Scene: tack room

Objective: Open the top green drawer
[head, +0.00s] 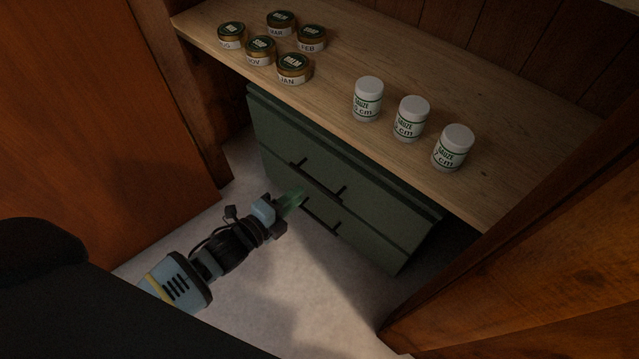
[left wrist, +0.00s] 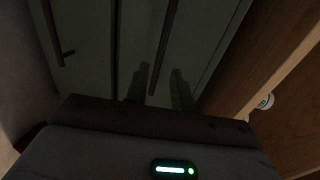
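The green drawer unit (head: 345,185) stands under a wooden counter, with two drawers one above the other. The top green drawer (head: 300,140) looks shut and has a dark bar handle (head: 318,179). That handle also shows in the left wrist view (left wrist: 166,45). The lower drawer's handle (head: 321,214) sits below it. My left gripper (head: 292,199) is in front of the drawers near the handles. In the left wrist view its two fingers (left wrist: 159,90) are apart, with the end of the top handle between them in the picture; contact cannot be told. My right gripper is not in view.
The wooden counter (head: 400,160) overhangs the drawers and carries several lidded jars (head: 260,51) and three white gauze tubs (head: 410,119). Wooden panels stand at left (head: 90,110) and right (head: 530,230). Pale floor (head: 300,300) before the drawers is clear.

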